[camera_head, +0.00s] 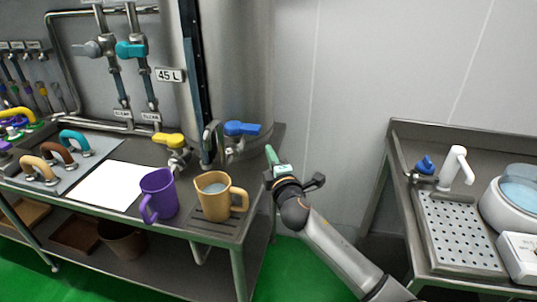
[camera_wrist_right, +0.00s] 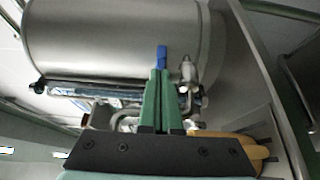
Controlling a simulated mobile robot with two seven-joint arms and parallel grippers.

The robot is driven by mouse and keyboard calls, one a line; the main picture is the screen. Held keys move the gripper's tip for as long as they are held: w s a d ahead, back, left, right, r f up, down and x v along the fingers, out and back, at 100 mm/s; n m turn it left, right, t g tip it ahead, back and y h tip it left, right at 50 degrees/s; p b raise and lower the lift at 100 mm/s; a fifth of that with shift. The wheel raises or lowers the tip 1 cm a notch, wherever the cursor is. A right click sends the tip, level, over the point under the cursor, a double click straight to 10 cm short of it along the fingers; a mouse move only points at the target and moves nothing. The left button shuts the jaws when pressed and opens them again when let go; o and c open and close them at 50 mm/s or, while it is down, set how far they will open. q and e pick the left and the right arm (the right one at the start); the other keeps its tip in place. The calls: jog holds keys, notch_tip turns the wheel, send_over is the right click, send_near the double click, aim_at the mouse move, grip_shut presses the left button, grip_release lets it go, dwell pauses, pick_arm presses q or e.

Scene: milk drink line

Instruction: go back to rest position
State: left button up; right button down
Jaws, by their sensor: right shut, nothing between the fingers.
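My right gripper (camera_head: 270,152) is beside the right end of the steel counter, close to the orange jug and to the right of the blue valve handle (camera_head: 243,128). In the right wrist view its green fingers (camera_wrist_right: 160,72) are together with nothing between them, and the blue handle (camera_wrist_right: 162,55) shows just beyond the tips. The orange jug (camera_head: 213,203) stands upright on the counter's drain grate with pale liquid inside. Part of it shows at the lower right of the right wrist view (camera_wrist_right: 245,148). My left gripper is in neither view.
A purple jug (camera_head: 159,194) stands left of the orange one, near a white sheet (camera_head: 103,186). The steel tank (camera_head: 235,60) rises behind. A sink counter (camera_head: 400,150) with a white tap (camera_head: 456,168) stands right. Green floor lies between the counters.

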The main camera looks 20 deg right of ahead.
jog(key=s+a+f+m+g+y, duration=0.25)
jog(key=s+f, duration=0.35)
jog(key=f, duration=0.3)
jog(key=s+a+f+m+g+y, duration=0.1)
jog(key=s+a+f+m+g, duration=0.15)
jog(key=s+f, duration=0.55)
jog(key=s+a+f+m+g+y, duration=0.1)
jog(key=s+f+m, duration=0.3)
jog(key=s, duration=0.6)
jog(key=s+a+f+m+g, duration=0.2)
jog(key=s+f+m, duration=0.3)
jog(key=s+f, duration=0.4)
jog(key=shift+s+a+y, duration=0.35)
jog(key=shift+s+a, duration=0.3)
jog(key=shift+s, duration=0.6)
